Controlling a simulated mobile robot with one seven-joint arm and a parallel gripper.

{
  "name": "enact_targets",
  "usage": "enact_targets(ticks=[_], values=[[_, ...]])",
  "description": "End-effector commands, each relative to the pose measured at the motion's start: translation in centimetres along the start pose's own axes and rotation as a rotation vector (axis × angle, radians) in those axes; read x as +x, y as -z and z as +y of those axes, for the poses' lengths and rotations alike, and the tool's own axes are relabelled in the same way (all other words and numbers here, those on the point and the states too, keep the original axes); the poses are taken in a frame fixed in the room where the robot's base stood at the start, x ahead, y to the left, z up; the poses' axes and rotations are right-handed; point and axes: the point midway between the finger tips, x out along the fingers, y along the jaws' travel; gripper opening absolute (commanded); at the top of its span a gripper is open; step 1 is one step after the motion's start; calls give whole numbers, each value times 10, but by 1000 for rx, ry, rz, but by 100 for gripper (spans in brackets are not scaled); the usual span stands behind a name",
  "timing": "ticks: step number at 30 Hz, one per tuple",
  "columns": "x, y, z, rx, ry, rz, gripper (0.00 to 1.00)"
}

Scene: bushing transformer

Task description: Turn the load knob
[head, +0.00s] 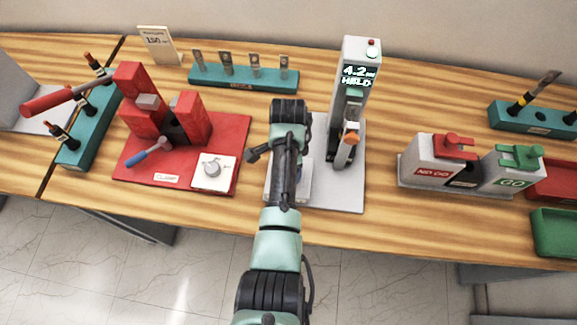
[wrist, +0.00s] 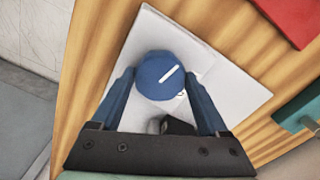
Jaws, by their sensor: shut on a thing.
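The load knob (wrist: 161,75) is a round blue knob with a white pointer line, seen in the wrist view on a pale plate (wrist: 225,90). My gripper (wrist: 161,84) is shut on the knob, with one blue finger at each side of it. The white line slants up to the right. In the head view my arm hides the knob and most of my gripper.
A red clamp fixture (head: 135,165) with a white dial plate (head: 213,188) stands to the left. A teal rack (head: 215,77) is behind. The NO GO and GO blocks (head: 435,160) stand to the right. Bare wooden table (head: 385,225) shows along the front.

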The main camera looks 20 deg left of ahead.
Motion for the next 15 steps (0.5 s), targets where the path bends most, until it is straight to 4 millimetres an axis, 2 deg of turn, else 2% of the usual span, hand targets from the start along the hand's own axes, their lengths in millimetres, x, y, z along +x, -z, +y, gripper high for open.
enact_targets(ticks=[8, 15], values=[[-1, 0, 0, -24, -1, 0, 22], [-1, 0, 0, -139, 0, 0, 22]])
